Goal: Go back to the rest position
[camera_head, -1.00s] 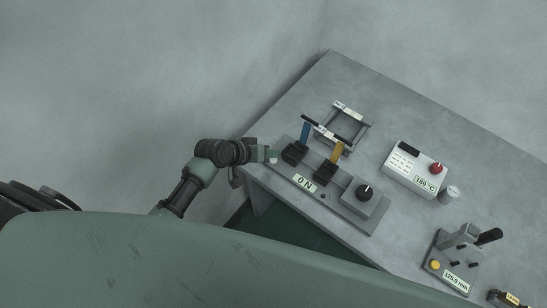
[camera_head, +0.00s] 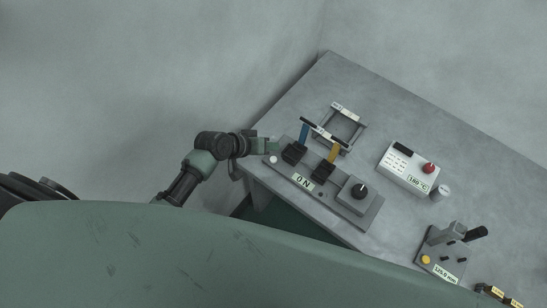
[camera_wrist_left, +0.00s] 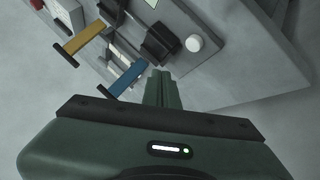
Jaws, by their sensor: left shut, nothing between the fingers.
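My left gripper (camera_head: 272,145) is at the left edge of the table, beside the switch panel (camera_head: 348,221). It also shows in the left wrist view (camera_wrist_left: 163,80), its fingers together and empty. The panel has a blue lever (camera_head: 303,134), a yellow lever (camera_head: 334,152), a black knob (camera_head: 360,191) and an "ON" label (camera_head: 303,182). In the left wrist view the blue lever (camera_wrist_left: 127,78) and yellow lever (camera_wrist_left: 86,38) are left of the fingers, and a white button (camera_wrist_left: 194,43) is above right. My right gripper is not in view.
A grey table (camera_head: 400,110) carries a white control box (camera_head: 405,170) with a red knob, a small cylinder (camera_head: 440,193), and a gauge device (camera_head: 445,250) with a black handle. A grey frame (camera_head: 345,123) stands behind the levers. Open floor lies left of the table.

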